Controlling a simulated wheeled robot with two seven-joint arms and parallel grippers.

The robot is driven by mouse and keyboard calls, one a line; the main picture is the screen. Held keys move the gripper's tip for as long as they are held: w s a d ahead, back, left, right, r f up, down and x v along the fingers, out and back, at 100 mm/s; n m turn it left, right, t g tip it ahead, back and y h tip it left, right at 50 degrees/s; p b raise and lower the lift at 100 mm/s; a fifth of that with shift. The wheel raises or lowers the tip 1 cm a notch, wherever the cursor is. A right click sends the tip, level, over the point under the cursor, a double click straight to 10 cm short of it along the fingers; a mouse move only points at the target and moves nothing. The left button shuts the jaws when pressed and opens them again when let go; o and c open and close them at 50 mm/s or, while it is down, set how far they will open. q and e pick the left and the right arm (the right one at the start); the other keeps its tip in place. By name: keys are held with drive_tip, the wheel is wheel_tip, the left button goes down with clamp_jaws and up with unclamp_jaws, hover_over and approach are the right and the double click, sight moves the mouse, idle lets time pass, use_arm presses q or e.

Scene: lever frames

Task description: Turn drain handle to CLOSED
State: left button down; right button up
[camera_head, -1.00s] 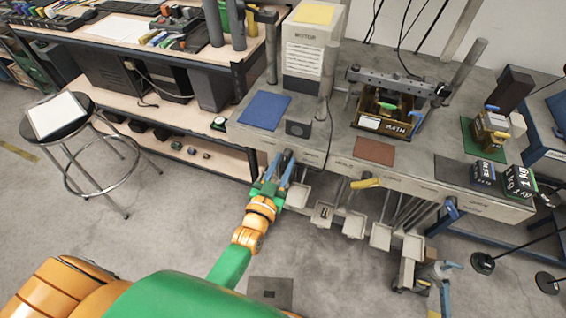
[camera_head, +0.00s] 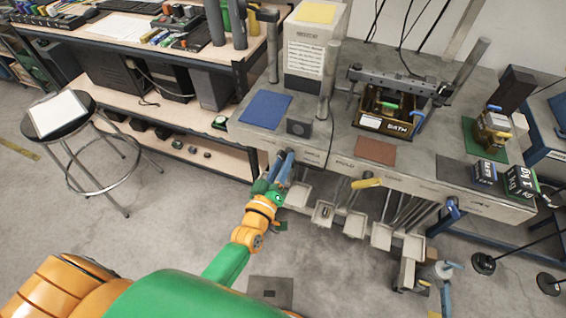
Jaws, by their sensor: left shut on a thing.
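My left gripper (camera_head: 275,184) is at the front of the grey bench's left part, shut on a blue handle (camera_head: 287,166). The handle stands out from the bench front, tilted slightly to the right, and my gripper hides its lower part. A yellow handle (camera_head: 367,183) and another blue handle (camera_head: 452,209) sit further right along the same front edge. A light blue handle (camera_head: 451,265) shows low at the right. The labels are too small to tell which one is the drain handle. My right gripper is not in view.
Several pale pedals (camera_head: 323,213) stick out below the bench front (camera_head: 420,186), just right of my left gripper. A stool (camera_head: 62,120) with a white sheet stands at the left. The floor between stool and bench is clear.

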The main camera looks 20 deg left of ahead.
use_arm(q)
drive_tip(key=shift+n, duration=0.5)
drive_tip(key=c, duration=0.8)
unclamp_jaws()
drive_tip(key=shift+w, duration=0.1)
drive_tip(key=s, duration=0.7)
drive_tip(key=shift+a, duration=0.15)
